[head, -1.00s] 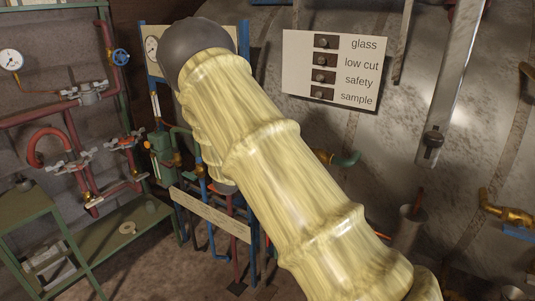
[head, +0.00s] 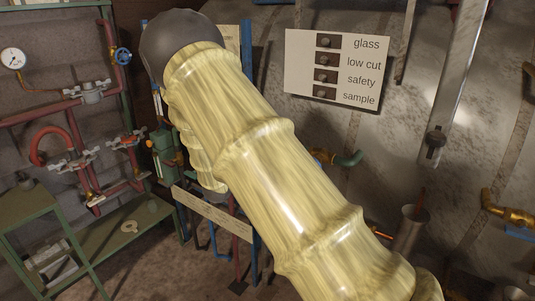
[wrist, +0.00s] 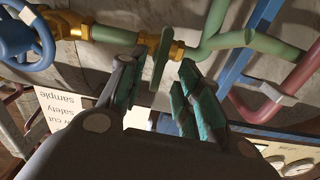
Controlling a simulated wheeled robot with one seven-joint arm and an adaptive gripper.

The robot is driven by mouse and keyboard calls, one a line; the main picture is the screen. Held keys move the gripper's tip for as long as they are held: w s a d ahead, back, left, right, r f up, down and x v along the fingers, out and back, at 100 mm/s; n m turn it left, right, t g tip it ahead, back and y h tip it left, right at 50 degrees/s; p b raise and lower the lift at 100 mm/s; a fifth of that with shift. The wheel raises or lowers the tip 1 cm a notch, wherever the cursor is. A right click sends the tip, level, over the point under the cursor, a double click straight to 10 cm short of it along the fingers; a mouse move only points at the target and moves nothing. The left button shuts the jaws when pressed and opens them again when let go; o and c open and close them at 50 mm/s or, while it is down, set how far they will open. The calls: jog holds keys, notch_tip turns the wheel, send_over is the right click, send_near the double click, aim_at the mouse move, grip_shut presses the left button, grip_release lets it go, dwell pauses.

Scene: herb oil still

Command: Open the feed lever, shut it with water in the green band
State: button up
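In the wrist view, a green lever (wrist: 161,57) hangs from a brass valve (wrist: 158,45) on a green pipe. It looks like the feed lever, though no label shows on it. My gripper (wrist: 158,88) is open, its teal-padded fingers apart on either side of the lever's lower end. Contact with the lever cannot be told. In the head view, my arm covers the gripper and the lever. I cannot make out a water level or a green band in either view.
A blue handwheel (wrist: 22,38) and a blue post (wrist: 250,45) flank the valve. A labelled panel (head: 300,75) is on the large metal vessel (head: 480,90). Red pipes (head: 75,135) and a green shelf (head: 110,240) stand at the left. Some floor is clear below.

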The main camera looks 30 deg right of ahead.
jog(key=v, duration=0.7)
dwell(0.4)
jog(key=s+a+f+n+y, duration=0.25)
jog(key=s+f, duration=0.35)
jog(key=f, duration=0.4)
jog(key=s+a+f+n+y, duration=0.1)
jog(key=s+f+n+y, duration=0.35)
jog(key=f, duration=0.55)
jog(key=s+a+f+n+y, duration=0.25)
jog(key=s+f, duration=0.35)
jog(key=f, duration=0.5)
jog(key=s+a+f+n+g+y, duration=0.1)
jog(key=s+a+f+g+y, duration=0.1)
jog(key=s, duration=0.8)
jog(key=s+a+f+n+g+y, duration=0.1)
jog(key=s+a+f, duration=0.4)
jog(key=s, duration=0.6)
jog(key=s+a+f+n+g+y, duration=0.2)
jog(key=s+a+f+g+y, duration=0.1)
jog(key=s, duration=0.7)
jog(key=shift+s+a+f+g+y, duration=0.2)
jog(key=shift+a+g+y, duration=0.2)
jog(key=shift+a+y, duration=0.25)
jog(key=shift+d, duration=0.1)
